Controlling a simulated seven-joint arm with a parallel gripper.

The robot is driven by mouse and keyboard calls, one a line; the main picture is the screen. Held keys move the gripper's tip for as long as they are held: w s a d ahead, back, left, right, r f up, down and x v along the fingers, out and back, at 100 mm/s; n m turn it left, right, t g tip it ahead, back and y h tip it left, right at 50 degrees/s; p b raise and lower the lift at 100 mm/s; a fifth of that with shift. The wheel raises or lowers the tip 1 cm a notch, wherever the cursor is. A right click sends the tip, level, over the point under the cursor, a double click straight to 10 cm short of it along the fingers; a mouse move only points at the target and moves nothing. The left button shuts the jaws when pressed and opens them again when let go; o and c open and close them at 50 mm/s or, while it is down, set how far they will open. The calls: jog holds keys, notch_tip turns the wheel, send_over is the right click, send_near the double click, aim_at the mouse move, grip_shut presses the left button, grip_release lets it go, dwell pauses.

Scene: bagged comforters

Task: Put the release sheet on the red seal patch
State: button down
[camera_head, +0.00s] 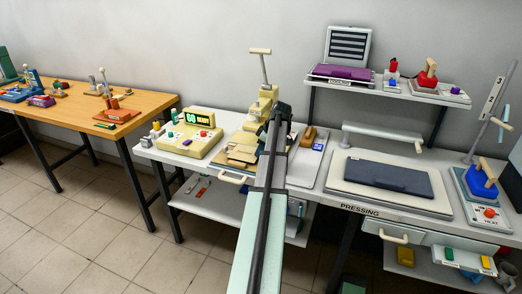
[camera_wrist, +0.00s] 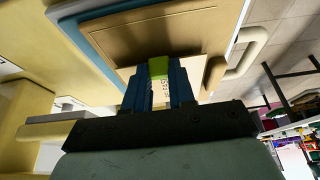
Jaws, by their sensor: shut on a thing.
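My gripper (camera_wrist: 159,80) shows in the wrist view with two dark blue fingers shut on a narrow cream piece (camera_wrist: 160,92) with small dark lettering and a green end (camera_wrist: 158,67). I cannot tell whether this piece is part of the release sheet. A pale sheet-like surface shows just behind the fingertips, close to a tan panel (camera_wrist: 140,38). In the head view my arm reaches over the middle table to the cream press (camera_head: 263,100), and the fingers are hidden behind it. I cannot make out a red seal patch in either view.
Tan boards (camera_head: 243,153) lie at the press, left of my arm. A cream console (camera_head: 190,138) with a green display stands further left. A dark blue pad (camera_head: 388,177) lies on the pressing board to the right. A cream handle (camera_wrist: 247,52) juts out near my fingers.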

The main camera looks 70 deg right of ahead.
jog(key=shift+f, duration=0.4)
jog(key=shift+c, duration=1.1)
grip_release()
jog(key=shift+r, duration=0.15)
jog(key=v, duration=0.6)
jog(key=shift+w+r, duration=0.2)
jog(key=shift+r, duration=0.2)
dwell(0.9)
jog(key=shift+r, duration=0.1)
jog(key=v, duration=1.3)
jog(key=shift+r, duration=0.3)
